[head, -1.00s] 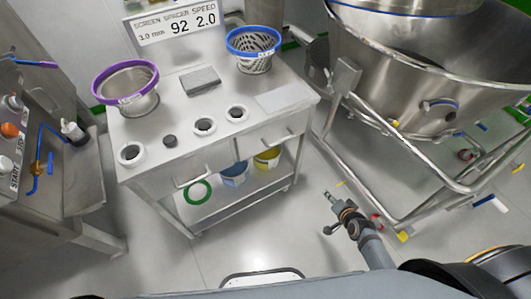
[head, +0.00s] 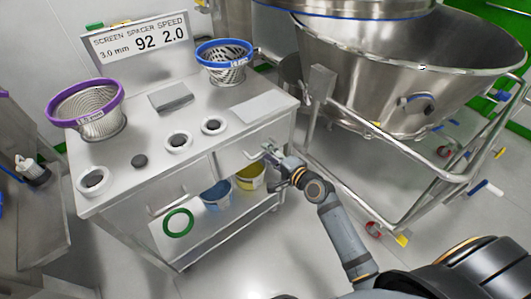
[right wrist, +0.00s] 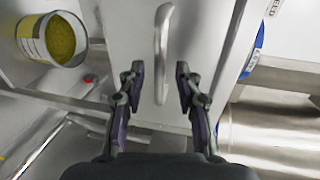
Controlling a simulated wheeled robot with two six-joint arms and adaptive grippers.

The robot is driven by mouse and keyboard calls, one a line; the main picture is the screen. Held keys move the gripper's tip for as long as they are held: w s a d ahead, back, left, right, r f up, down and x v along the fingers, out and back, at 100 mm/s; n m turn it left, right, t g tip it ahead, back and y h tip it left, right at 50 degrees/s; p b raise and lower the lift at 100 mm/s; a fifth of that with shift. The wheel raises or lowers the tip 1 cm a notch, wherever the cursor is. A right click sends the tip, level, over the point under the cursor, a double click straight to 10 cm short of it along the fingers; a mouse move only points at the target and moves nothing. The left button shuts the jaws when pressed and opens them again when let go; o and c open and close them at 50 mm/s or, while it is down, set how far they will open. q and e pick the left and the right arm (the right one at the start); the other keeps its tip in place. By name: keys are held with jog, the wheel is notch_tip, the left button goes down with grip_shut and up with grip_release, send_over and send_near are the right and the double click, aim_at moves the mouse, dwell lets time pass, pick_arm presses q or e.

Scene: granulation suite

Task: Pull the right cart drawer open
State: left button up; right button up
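The steel cart (head: 120,165) has two drawers side by side under its top, and both look shut. The right drawer (head: 232,157) has a bar handle (head: 252,155), which also shows in the right wrist view (right wrist: 161,40). My right gripper (head: 268,150) is at the right end of this handle. In the right wrist view my right gripper (right wrist: 160,78) is open, with a finger on each side of the handle's near end and visible gaps to it. The left drawer's handle (head: 172,197) is free. My left gripper is not in view.
Purple-rimmed (head: 88,105) and blue-rimmed (head: 224,60) screens and several rings stand on the cart top. A yellow tub (head: 251,178), a blue tub (head: 217,194) and a green ring (head: 178,222) are on the lower shelf. A steel bowl's frame (head: 385,190) stands at the right.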

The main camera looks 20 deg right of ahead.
jog(key=shift+x, duration=1.1)
jog(key=shift+c, duration=0.5)
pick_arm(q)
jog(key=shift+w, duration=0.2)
pick_arm(e)
grip_shut()
